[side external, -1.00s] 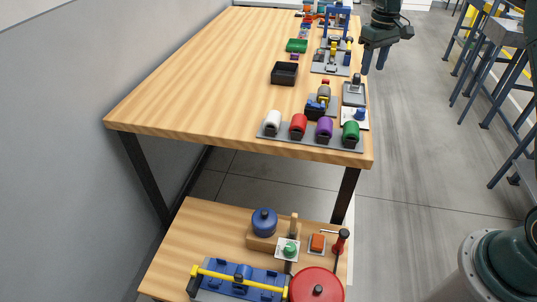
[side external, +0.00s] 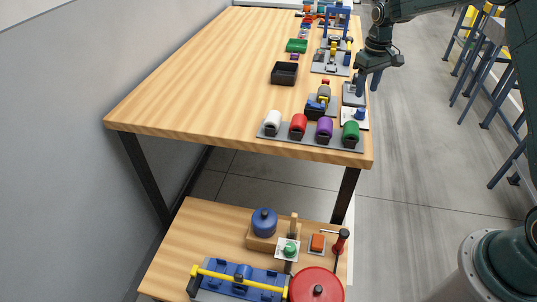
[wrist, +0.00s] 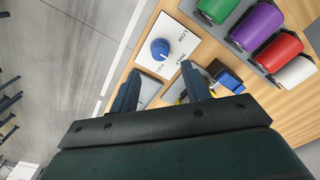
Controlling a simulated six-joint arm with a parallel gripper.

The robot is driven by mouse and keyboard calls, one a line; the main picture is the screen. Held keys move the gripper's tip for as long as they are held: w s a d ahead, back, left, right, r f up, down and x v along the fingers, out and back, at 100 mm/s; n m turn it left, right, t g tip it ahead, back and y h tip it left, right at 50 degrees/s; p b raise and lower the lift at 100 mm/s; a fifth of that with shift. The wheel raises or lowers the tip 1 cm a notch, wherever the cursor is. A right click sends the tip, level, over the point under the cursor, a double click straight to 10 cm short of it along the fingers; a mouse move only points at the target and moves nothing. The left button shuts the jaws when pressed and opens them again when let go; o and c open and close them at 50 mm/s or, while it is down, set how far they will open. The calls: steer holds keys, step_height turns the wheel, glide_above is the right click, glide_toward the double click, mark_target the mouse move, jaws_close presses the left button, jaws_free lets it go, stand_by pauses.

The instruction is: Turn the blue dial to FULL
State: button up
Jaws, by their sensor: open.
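The blue dial (wrist: 160,48) sits on a white plate (wrist: 172,24) in the upper middle of the wrist view. LOW is printed on the plate, with HALF and a fainter label nearer my gripper. A pale mark shows on the dial, but its exact setting is too small to tell. In the side view the dial (side external: 360,114) is at the table's right edge. My gripper (side external: 367,84) is open and empty, above and beyond the dial at that edge. In the wrist view both fingertips (wrist: 160,80) are apart, just below the dial and not touching it.
White, red, purple (side external: 324,127) and green rollers stand in a row at the table's near edge. A small blue-and-yellow fixture (side external: 317,105) stands left of the dial plate. A black tray (side external: 284,73) lies farther left. Beyond the right edge is open floor.

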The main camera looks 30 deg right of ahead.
mark_target(361, 109)
steer(key=shift+f, duration=3.6)
steer(key=c, duration=1)
